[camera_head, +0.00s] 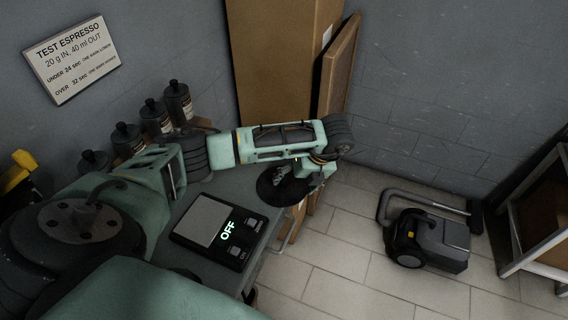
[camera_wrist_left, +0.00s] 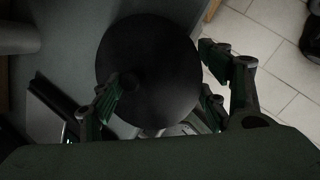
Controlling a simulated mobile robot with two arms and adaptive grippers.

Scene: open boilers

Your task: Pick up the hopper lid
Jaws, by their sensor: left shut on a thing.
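The hopper lid, a dark round disc (camera_head: 268,192), shows below the end of my left arm, by the right edge of the grey table (camera_head: 232,188). In the left wrist view the disc (camera_wrist_left: 150,50) fills the middle, overlapping the table edge and the floor. The fingers and wrist hide part of the lid. I cannot tell whether the lid touches the table or is held above it. My right gripper is not seen.
A black scale (camera_head: 212,232) reading OFF lies on the table near the lid. Several dark bottles (camera_head: 177,101) line the wall.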

